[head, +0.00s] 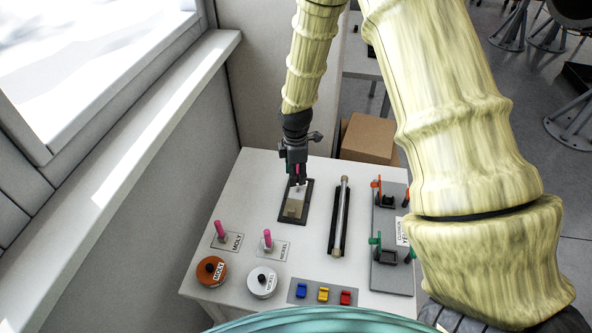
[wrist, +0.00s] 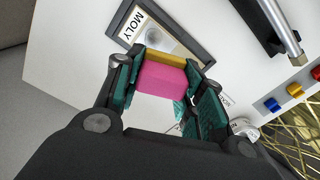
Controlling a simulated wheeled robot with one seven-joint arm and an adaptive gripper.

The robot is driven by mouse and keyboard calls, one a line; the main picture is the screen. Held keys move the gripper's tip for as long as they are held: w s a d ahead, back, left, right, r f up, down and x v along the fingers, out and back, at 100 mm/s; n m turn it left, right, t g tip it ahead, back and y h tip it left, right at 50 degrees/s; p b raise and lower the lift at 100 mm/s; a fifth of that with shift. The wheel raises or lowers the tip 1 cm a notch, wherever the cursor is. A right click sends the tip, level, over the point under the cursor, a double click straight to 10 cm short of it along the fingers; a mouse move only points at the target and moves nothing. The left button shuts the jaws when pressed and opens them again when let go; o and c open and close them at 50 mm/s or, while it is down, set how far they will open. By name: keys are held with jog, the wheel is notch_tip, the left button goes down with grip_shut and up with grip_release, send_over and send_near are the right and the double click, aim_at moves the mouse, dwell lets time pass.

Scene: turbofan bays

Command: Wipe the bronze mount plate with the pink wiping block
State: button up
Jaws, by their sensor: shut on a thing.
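My gripper (head: 297,178) points down over the dark-framed tray in the head view. In the wrist view my gripper (wrist: 165,92) is shut on the pink wiping block (wrist: 162,78), with one finger on each side of it. Only a little pink of the block (head: 297,168) shows between the fingers in the head view. The bronze mount plate (head: 293,209) shows as a tan piece in the tray, just in front of the gripper. In the wrist view a bronze-yellow strip (wrist: 168,56) shows along the block's far edge. I cannot tell whether block and plate touch.
The dark tray frame (wrist: 198,50) surrounds a MOLY label. A rod in a dark holder (head: 341,215) lies right of the tray, with a grey fixture (head: 392,278) beyond. Orange (head: 211,270) and white (head: 262,283) pots, pink-handled tools and coloured blocks (head: 323,294) stand nearer.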

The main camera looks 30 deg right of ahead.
jog(key=shift+f+b, duration=0.15)
jog(key=shift+b, duration=0.2)
jog(key=b, duration=0.3)
jog(key=shift+w+f, duration=0.25)
jog(key=shift+f, duration=0.15)
jog(key=shift+f, duration=0.15)
